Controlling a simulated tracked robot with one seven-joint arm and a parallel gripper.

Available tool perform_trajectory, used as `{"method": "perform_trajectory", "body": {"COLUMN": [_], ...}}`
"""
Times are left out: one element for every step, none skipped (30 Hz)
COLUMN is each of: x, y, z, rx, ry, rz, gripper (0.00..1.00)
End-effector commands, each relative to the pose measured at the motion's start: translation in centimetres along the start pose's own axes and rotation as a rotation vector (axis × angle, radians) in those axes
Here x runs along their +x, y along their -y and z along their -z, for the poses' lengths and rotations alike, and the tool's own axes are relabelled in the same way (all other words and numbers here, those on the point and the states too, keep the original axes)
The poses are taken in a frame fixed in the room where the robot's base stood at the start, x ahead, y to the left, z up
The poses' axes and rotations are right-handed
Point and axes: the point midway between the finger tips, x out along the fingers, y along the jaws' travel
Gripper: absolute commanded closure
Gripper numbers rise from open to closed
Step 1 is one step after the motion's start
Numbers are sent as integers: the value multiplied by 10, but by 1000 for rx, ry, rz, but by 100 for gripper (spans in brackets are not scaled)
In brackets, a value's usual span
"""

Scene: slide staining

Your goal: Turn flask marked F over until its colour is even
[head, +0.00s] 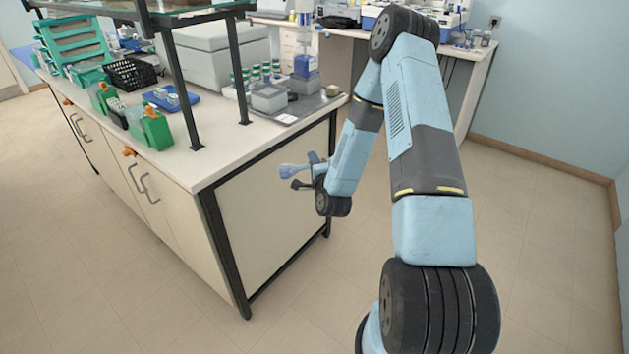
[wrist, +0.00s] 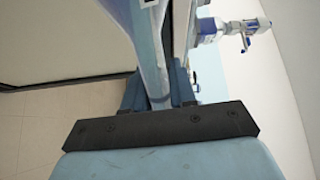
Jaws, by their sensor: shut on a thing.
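My gripper (head: 309,175) is out at the end of my arm, in the air beside the end panel of the bench. It is shut on a small flask (head: 291,170), which looks pale blue and lies tilted near horizontal, its wide end to the left. In the wrist view the flask (wrist: 151,60) shows close up between my blue fingers (wrist: 158,93), clear to bluish, its far end cut off by the top edge. No letter F can be read on it, and whether its colour is even cannot be told.
The bench (head: 265,200) stands just left of my gripper, its worktop above the flask. On it are a grey tray (head: 310,104) with boxes, green-capped bottles (head: 255,75), a blue tray (head: 171,98) and green racks (head: 150,128). Open floor (head: 540,220) lies to the right.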

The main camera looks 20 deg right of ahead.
Motion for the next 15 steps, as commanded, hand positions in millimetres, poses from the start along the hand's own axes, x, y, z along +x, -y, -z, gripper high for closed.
{"method": "perform_trajectory", "body": {"x": [0,0,0,0,0,0,0,0,0,0,0,0,0,0,0], "y": [0,0,0,0,0,-1,-1,-1,0,0,0,0,0,0,0], "z": [2,2,2,2,2,2,2,2,1,1,1,1,1,1,1], "rx": [42,76,123,158,192,232,260,281,305,317,326,338,351,369,403], "ry": [-3,-4,-4,-4,-3,-3,-4,-3,-2,-2,-2,-1,-2,-2,-2], "rz": [-1,-1,-1,0,-1,-1,-1,-1,-1,0,0,0,0,0,0], "gripper": [92,92,92,92,92,92,92,92,92,92,92,92,92,92,92]}}
